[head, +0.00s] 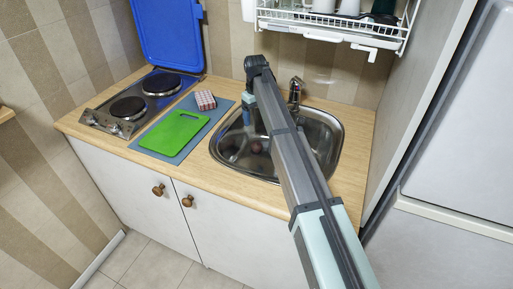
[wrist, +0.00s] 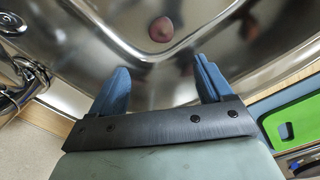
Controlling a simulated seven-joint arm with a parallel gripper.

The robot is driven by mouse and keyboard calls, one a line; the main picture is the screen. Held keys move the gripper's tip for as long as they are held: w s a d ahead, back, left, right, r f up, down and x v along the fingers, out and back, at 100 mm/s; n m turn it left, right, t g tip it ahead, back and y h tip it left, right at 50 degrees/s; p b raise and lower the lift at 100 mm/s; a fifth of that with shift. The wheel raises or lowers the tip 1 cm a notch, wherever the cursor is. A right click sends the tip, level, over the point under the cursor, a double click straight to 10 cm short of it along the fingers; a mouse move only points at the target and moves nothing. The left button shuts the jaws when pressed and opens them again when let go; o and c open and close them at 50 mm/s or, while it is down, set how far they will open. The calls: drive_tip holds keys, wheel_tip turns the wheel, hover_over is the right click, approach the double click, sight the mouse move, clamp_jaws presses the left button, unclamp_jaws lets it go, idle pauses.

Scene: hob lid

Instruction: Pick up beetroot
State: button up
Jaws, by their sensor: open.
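The beetroot (wrist: 162,30) is a small, dull reddish-purple round thing lying in the metal sink (wrist: 250,30). In the head view, a dark reddish spot that looks like the beetroot (head: 256,147) shows in the basin, just left of my arm. My gripper (wrist: 162,76) has its two blue fingers spread, with nothing between them. In the wrist view the beetroot is beyond the fingertips, roughly in line with the gap and apart from them. In the head view my arm reaches over the sink (head: 228,150), and the fingertips are hard to make out.
A tap (head: 295,92) stands behind the sink. Left of the sink are a green cutting board (head: 174,132) on a blue-grey mat, a small checked box (head: 205,100), and a two-plate hob (head: 128,107) with its blue lid (head: 168,35) raised. A dish rack (head: 330,22) hangs above.

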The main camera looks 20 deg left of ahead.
sight(257, 143)
drive_tip(key=f, duration=1.4)
drive_tip(key=shift+s+d+f, duration=0.1)
drive_tip(key=shift+s+d, duration=0.05)
drive_tip(key=shift+d, duration=0.05)
drive_tip(key=c, duration=1.1)
drive_tip(key=shift+c, duration=0.2)
